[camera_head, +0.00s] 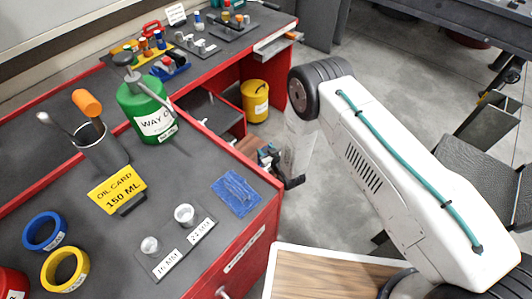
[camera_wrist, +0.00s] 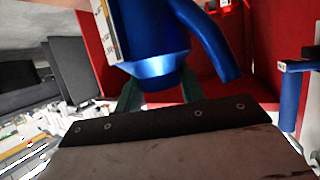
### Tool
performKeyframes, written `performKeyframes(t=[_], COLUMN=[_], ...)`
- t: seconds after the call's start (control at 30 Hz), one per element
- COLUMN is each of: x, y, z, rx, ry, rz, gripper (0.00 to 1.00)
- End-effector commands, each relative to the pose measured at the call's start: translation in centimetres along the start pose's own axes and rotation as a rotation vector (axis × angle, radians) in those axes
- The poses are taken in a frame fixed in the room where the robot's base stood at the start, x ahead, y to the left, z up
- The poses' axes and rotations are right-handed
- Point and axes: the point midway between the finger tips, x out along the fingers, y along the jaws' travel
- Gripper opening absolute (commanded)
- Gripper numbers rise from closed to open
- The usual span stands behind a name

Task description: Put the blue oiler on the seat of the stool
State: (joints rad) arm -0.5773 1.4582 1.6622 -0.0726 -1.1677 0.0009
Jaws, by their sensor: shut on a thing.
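The blue oiler (camera_wrist: 155,40) fills the upper middle of the wrist view, with a curved blue spout or handle on its right and a pale label on its left. My gripper (camera_wrist: 160,92) is shut on it, with greenish fingers on either side of its lower part. In the head view my gripper (camera_head: 270,160) is beyond the right edge of the red bench, partly hidden by my arm, and the oiler cannot be made out there. A dark, flat, textured surface (camera_head: 480,180) at the right may be the stool seat; I cannot tell for sure.
The red bench (camera_head: 255,225) holds a green can (camera_head: 145,108), an oil card (camera_head: 118,190), a blue cloth (camera_head: 236,193) and rings. A yellow bucket (camera_head: 255,100) stands under it. A wood-topped surface (camera_head: 330,275) is at the bottom. Grey floor (camera_head: 390,70) is open beyond my arm.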

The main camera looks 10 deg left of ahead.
Motion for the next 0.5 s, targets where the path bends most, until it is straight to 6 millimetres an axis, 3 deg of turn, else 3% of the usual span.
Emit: performKeyframes(t=[0.1,0.43,0.47,0.5], x=[0.51,0.59,0.57,0.56], y=[0.01,0.02,0.01,0.01], z=[1.15,1.41,1.40,1.39], rx=[0.000,0.000,0.000,0.000], ry=[0.002,0.001,0.000,0.000], rz=[0.000,0.000,0.000,0.000], gripper=[0.00,0.00,0.48,0.59])
